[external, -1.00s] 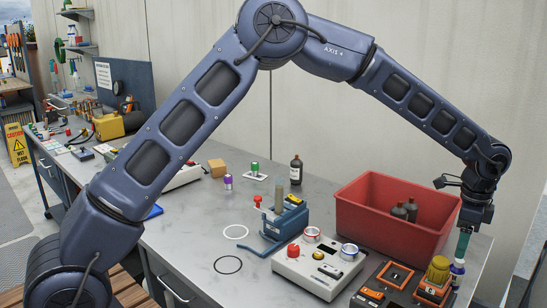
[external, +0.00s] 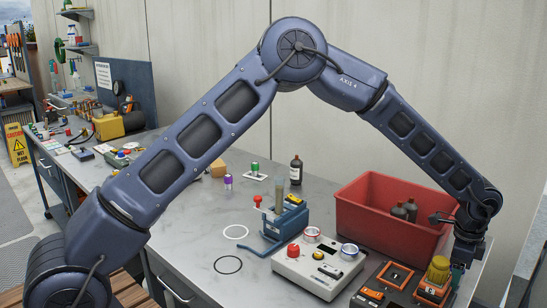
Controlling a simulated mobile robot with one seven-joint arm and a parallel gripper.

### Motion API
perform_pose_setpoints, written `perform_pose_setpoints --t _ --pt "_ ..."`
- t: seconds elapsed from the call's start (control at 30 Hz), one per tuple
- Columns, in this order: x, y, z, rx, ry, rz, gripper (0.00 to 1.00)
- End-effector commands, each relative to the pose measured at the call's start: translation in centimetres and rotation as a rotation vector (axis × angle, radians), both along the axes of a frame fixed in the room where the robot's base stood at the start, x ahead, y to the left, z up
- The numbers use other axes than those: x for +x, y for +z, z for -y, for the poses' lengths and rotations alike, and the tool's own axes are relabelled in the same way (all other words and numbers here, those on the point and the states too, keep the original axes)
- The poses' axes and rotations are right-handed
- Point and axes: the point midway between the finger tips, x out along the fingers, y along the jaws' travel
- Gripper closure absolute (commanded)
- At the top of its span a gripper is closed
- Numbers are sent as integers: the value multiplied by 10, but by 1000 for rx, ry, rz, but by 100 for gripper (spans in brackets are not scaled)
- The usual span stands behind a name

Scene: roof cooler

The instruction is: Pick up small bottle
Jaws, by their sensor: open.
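A dark bottle with a pale label (external: 296,170) stands upright on the bench near the wall. I cannot tell which bottle is the small bottle. My gripper (external: 458,272) points down at the bench's right end, just right of the yellow-topped device. It is low, and its teal fingers are mostly hidden by that device. What lies between or under the fingers is hidden.
The yellow-topped device (external: 438,270) stands close left of my gripper. An orange-and-black tray (external: 397,276) and a pale control box with a red button (external: 318,270) lie further left. The red bin's wall rises behind. The bench's middle left is clear around two rings.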

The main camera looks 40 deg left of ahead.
Motion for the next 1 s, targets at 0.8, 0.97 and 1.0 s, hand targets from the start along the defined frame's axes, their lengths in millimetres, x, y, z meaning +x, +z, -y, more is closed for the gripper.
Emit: perform_pose_setpoints --t 0.8,0.97,1.0 --pt "1 21 0 -2 -1 3 88" --pt "1 55 0 -2 1 3 88" --pt "1 65 0 -1 1 4 88"
